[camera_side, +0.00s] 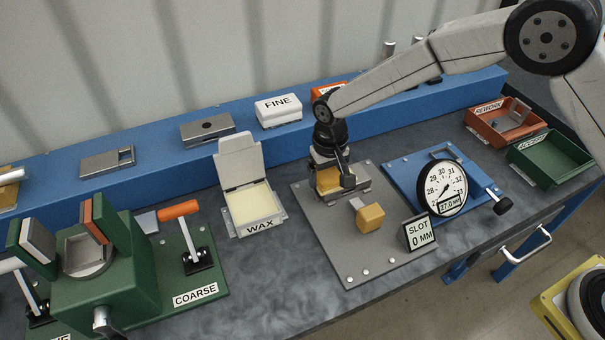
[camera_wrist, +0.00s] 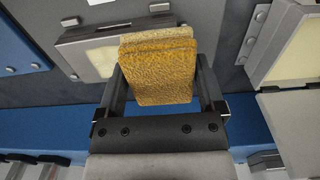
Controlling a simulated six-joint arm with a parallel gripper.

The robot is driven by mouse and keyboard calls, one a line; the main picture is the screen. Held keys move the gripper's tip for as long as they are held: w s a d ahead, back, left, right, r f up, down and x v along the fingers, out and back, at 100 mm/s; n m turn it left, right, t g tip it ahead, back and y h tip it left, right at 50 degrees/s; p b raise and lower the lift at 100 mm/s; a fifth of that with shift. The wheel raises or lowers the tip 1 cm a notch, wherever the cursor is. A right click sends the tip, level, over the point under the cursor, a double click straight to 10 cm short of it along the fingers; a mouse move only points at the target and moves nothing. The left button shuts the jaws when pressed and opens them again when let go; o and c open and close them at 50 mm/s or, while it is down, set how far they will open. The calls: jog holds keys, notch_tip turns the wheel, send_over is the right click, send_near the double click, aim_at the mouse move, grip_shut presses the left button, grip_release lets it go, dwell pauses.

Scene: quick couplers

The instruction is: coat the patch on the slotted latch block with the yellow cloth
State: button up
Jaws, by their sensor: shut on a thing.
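My gripper (camera_wrist: 160,88) is shut on the yellow cloth (camera_wrist: 160,70), a thick rough-textured pad that shows in two layers. In the side view the cloth (camera_side: 327,181) is low over the grey plate, at a grey metal block (camera_side: 359,187) that I take for the slotted latch block. In the wrist view this block (camera_wrist: 68,38) is left of the cloth and partly behind it. A pale cream patch (camera_wrist: 101,57) shows on it beside the cloth. Its slot is not clear. I cannot tell whether the cloth touches the patch.
An open wax box (camera_side: 252,205) stands left of the grey plate (camera_side: 345,250). A dial gauge (camera_side: 442,187) is to the right. Two grey parts and a FINE box (camera_side: 278,110) are on the blue shelf.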

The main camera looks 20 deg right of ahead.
jog(key=shift+d+r, duration=0.1)
jog(key=shift+r, duration=3.8)
